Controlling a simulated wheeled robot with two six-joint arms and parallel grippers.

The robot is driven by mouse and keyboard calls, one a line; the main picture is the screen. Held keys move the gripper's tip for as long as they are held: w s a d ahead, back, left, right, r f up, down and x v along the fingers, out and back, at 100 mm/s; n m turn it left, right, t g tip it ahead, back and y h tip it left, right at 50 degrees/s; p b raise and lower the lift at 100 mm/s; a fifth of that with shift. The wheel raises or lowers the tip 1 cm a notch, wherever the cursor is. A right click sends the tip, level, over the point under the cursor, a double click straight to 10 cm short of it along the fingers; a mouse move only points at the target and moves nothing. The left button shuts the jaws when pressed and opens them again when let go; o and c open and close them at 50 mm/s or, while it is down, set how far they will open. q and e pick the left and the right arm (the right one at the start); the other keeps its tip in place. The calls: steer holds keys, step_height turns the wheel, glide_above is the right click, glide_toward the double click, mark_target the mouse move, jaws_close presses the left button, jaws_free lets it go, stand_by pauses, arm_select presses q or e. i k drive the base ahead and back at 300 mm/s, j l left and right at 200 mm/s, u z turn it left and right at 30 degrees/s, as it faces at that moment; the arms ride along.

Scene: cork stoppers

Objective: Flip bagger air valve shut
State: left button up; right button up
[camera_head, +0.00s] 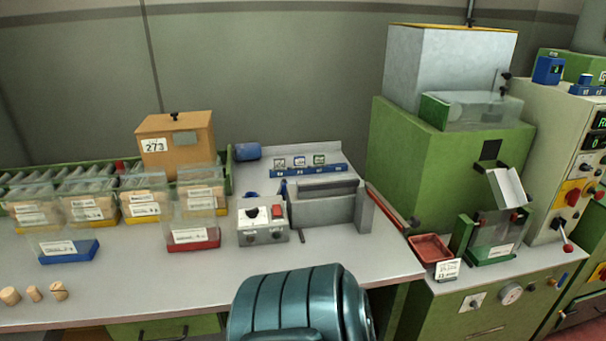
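A grey bench machine (323,206) with a roller-like bar stands at the middle of the table, and a control box (263,223) with a red button and a black knob is at its left. At the right, a green machine (420,165) has a white chute above a clear bin (492,234). A panel on the low green cabinet below carries a small valve-like fitting (472,303) and a round gauge (511,294). I cannot tell for sure which machine is the bagger or which part is its air valve, nor its position. Neither gripper is in view.
The pale table (150,290) holds clear bins, a red-based bin (193,240), a blue-based bin (68,250), a wooden box (176,142) and cork stoppers (34,293). A red tray (430,248) is on the cabinet. A red-knobbed lever (566,243) sticks out at the far right.

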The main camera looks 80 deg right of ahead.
mark_target(558, 286)
steer(key=z, duration=2.2)
